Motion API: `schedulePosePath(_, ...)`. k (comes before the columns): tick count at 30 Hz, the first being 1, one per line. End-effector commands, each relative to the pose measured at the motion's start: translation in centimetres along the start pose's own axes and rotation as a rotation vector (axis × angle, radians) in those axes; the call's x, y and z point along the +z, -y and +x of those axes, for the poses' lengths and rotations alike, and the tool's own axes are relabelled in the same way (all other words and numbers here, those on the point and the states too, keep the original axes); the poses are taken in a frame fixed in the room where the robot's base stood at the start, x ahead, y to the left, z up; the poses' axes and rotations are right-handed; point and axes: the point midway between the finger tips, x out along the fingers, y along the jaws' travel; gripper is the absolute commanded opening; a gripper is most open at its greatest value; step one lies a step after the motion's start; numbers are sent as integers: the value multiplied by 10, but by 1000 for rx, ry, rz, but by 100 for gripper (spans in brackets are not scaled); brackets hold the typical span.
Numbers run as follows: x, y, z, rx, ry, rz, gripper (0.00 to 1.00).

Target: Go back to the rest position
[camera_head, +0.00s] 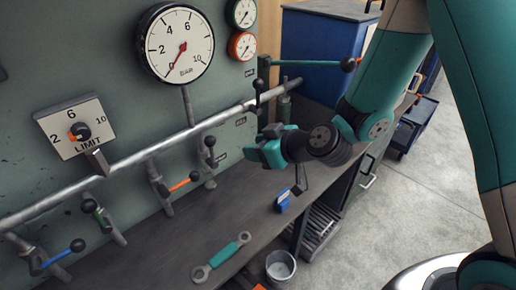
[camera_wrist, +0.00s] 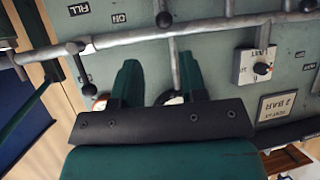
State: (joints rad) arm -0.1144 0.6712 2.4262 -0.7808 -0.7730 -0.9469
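My gripper (camera_head: 260,143) is in the head view, in front of the green panel and above the bench, right of the long grey pipe's middle. In the wrist view its two green fingers (camera_wrist: 158,75) stand apart with a gap between them, so it is open. No held object shows between them; a thin grey stem and part of a white gauge show behind. The long pipe (camera_head: 135,158) runs across the panel with several valve levers, among them an orange one (camera_head: 180,184) and a blue one (camera_head: 64,254).
The bench (camera_head: 160,240) carries a green-handled wrench (camera_head: 222,258) and a small blue object (camera_head: 283,201). A bucket (camera_head: 281,267) stands below its edge. A large gauge (camera_head: 178,44) and a LIMIT dial (camera_head: 77,129) are on the panel. Open floor (camera_head: 410,195) lies right.

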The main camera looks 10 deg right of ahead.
Motion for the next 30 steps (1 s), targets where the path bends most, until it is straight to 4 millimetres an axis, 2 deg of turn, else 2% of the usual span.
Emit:
schedulePosePath(12, -2, 6, 3, -11, 0, -6, 39)
schedulePosePath(14, -6, 8, 1, -21, 3, -4, 39)
schedulePosePath(17, -23, 20, -12, -79, 26, 8, 39)
schedulePosePath(20, -46, 43, -39, -178, 98, 32, 39)
schedulePosePath(24, -70, 79, -100, -295, 292, 82, 39)
schedulePosePath(30, -73, 110, -196, -298, 609, 171, 39)
